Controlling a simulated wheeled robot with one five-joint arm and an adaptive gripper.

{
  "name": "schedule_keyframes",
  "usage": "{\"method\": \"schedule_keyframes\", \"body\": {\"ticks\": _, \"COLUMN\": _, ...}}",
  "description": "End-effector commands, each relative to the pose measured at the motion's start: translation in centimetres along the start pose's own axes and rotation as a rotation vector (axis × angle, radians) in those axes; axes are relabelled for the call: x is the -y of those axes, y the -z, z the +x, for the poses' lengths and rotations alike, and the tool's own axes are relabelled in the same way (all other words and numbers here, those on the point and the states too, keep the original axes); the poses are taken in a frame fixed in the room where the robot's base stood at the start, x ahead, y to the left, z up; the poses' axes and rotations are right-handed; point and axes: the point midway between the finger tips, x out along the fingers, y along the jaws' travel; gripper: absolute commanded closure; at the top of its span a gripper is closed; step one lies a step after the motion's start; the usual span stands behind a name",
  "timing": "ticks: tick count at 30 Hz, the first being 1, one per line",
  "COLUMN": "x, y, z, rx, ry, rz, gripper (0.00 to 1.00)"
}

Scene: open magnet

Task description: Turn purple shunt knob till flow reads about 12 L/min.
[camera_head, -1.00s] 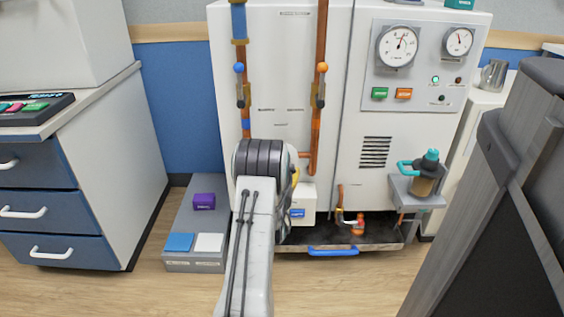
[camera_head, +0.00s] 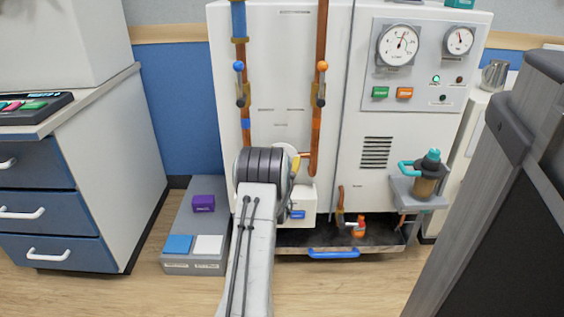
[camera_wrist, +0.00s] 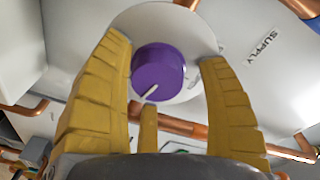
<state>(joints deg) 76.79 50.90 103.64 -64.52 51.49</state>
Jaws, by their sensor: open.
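The purple shunt knob (camera_wrist: 158,70) shows in the wrist view, on a round pale plate (camera_wrist: 190,25). A light pointer line on it points down and slightly left. My gripper (camera_wrist: 165,70) is open, its yellow fingers on either side of the knob, with a visible gap at the right and the left finger close to the knob; I cannot tell whether it touches. In the head view my arm hides the knob, and the pale plate's edge (camera_head: 291,152) shows beside it. The large round gauge (camera_head: 398,45) has a needle pointing up and slightly right; its numbers are too small to read.
Copper pipes with a blue-handled valve (camera_head: 239,67) and an orange-handled valve (camera_head: 322,67) run down the white cabinet (camera_head: 280,45). A purple block (camera_head: 203,203) lies on the grey step at left. A jug (camera_head: 427,175) stands on a shelf at right. A dark panel fills the right foreground.

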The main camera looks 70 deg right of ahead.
Motion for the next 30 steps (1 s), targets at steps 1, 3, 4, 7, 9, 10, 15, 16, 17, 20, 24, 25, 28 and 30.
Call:
{"method": "schedule_keyframes", "body": {"ticks": 1, "x": -0.01, "y": 0.00, "z": 0.00, "rx": 0.000, "ry": 0.000, "rz": 0.000, "gripper": 0.31}}
{"method": "schedule_keyframes", "body": {"ticks": 3, "x": 0.00, "y": -0.01, "z": -0.01, "rx": 0.000, "ry": 0.000, "rz": 0.000, "gripper": 0.32}}
{"method": "schedule_keyframes", "body": {"ticks": 4, "x": 0.00, "y": 0.00, "z": -0.01, "rx": 0.000, "ry": 0.000, "rz": 0.000, "gripper": 0.34}}
{"method": "schedule_keyframes", "body": {"ticks": 7, "x": 0.00, "y": 0.00, "z": -0.01, "rx": 0.000, "ry": 0.000, "rz": 0.000, "gripper": 0.43}}
{"method": "schedule_keyframes", "body": {"ticks": 9, "x": 0.00, "y": 0.00, "z": -0.02, "rx": 0.000, "ry": 0.000, "rz": 0.000, "gripper": 0.50}}
{"method": "schedule_keyframes", "body": {"ticks": 10, "x": 0.00, "y": 0.00, "z": -0.02, "rx": 0.000, "ry": 0.000, "rz": 0.000, "gripper": 0.52}}
{"method": "schedule_keyframes", "body": {"ticks": 15, "x": 0.05, "y": 0.07, "z": 0.00, "rx": -0.002, "ry": 0.002, "rz": 0.000, "gripper": 0.67}}
{"method": "schedule_keyframes", "body": {"ticks": 16, "x": 0.07, "y": 0.10, "z": 0.00, "rx": -0.002, "ry": 0.002, "rz": 0.000, "gripper": 0.70}}
{"method": "schedule_keyframes", "body": {"ticks": 17, "x": 0.09, "y": 0.12, "z": 0.01, "rx": -0.003, "ry": 0.002, "rz": 0.000, "gripper": 0.73}}
{"method": "schedule_keyframes", "body": {"ticks": 20, "x": 0.14, "y": 0.20, "z": 0.02, "rx": -0.004, "ry": 0.004, "rz": 0.000, "gripper": 0.82}}
{"method": "schedule_keyframes", "body": {"ticks": 24, "x": 0.22, "y": 0.31, "z": 0.05, "rx": -0.006, "ry": 0.006, "rz": 0.005, "gripper": 0.88}}
{"method": "schedule_keyframes", "body": {"ticks": 25, "x": 0.23, "y": 0.33, "z": 0.06, "rx": -0.006, "ry": 0.005, "rz": 0.013, "gripper": 0.88}}
{"method": "schedule_keyframes", "body": {"ticks": 28, "x": 0.26, "y": 0.40, "z": 0.09, "rx": -0.005, "ry": 0.003, "rz": 0.072, "gripper": 0.88}}
{"method": "schedule_keyframes", "body": {"ticks": 30, "x": 0.26, "y": 0.44, "z": 0.11, "rx": -0.003, "ry": 0.000, "rz": 0.128, "gripper": 0.88}}
